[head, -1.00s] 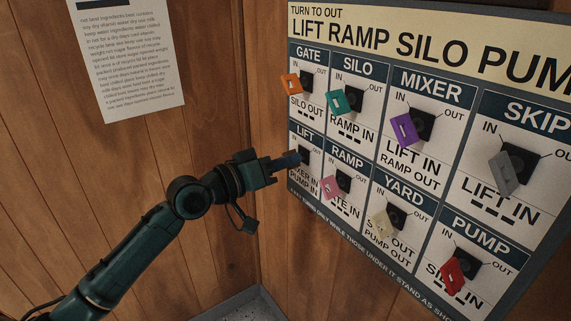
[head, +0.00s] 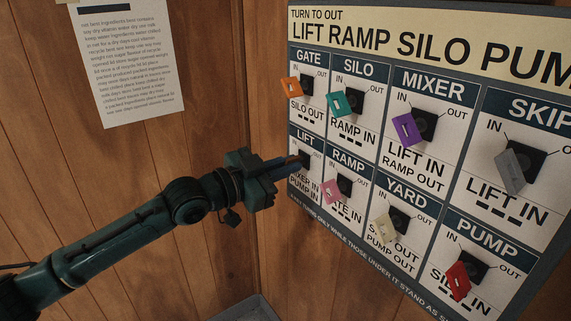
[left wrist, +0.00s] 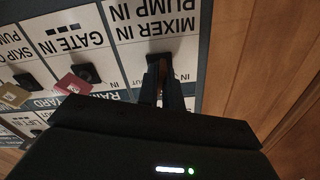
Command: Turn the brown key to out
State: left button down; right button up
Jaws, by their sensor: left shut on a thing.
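The brown key (head: 293,158) is in the LIFT switch at the lower left of the board, and only a sliver of it shows at my fingertips. My left gripper (head: 286,163) is shut on it, reaching in from the left. In the left wrist view my two fingers (left wrist: 161,90) point at the black LIFT switch (left wrist: 159,64) and mostly hide the key. Which way the key points I cannot tell. My right gripper is out of view.
The board holds several other keys: orange (head: 291,88), teal (head: 337,103), purple (head: 406,130), grey (head: 510,171), pink (head: 332,191), cream (head: 383,228) and red (head: 458,281). A printed sheet (head: 127,65) hangs on the wooden wall at left.

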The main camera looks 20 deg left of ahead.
pick_arm(q)
jog(key=shift+m+p, duration=0.75)
jog(key=shift+m, duration=1.05)
jog(key=c, duration=1.6)
grip_release()
jog(key=shift+o, duration=0.2)
jog(key=b+v, duration=0.2)
jog(key=v, duration=1.1)
jog(key=shift+b, duration=0.3)
